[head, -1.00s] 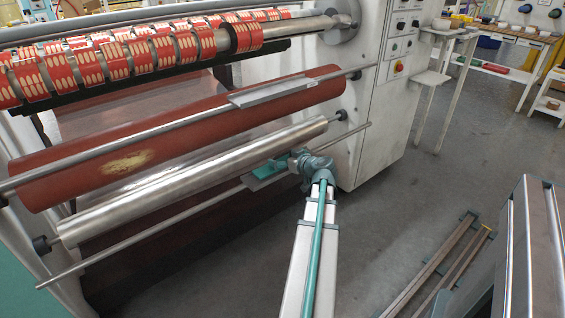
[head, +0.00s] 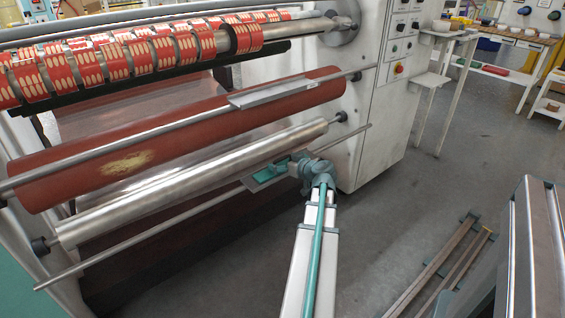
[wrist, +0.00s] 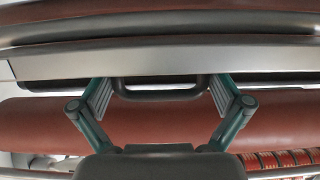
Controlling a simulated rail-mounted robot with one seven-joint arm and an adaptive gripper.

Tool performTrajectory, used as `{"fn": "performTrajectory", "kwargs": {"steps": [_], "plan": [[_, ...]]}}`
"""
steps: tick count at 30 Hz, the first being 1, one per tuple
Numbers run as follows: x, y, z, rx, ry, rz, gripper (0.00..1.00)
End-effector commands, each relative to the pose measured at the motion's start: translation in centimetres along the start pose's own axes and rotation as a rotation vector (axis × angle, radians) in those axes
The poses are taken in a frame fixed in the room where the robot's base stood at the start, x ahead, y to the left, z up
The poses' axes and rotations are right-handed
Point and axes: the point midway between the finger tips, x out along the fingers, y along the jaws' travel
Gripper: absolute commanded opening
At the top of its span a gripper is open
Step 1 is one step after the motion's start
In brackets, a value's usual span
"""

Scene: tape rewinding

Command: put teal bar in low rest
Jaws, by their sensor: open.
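A grey plate-like band (wrist: 165,63) crosses beyond the fingertips. Exact contact is too small to tell.
The shiny metal roller (head: 190,188) runs just above the low rest, with the red roller (head: 180,135) higher up. An upper grey plate (head: 280,91) sits on the upper rod. The white machine cabinet (head: 372,120) is close behind.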

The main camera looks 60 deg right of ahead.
Motion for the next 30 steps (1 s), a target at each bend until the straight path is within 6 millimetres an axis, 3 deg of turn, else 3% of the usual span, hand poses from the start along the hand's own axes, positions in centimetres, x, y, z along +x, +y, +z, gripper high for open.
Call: {"fn": "performTrajectory", "kwargs": {"steps": [5, 18, 24, 30], "plan": [[-1.9, -0.1, -0.2, 0.001, 0.000, 0.002, 1.00], [-10.1, -0.1, -0.2, 0.000, 0.000, 0.003, 1.00], [-11.8, 0.0, -0.2, 0.000, 0.000, 0.001, 1.00], [-12.1, 0.0, -0.1, 0.000, 0.000, 0.000, 1.00]]}}
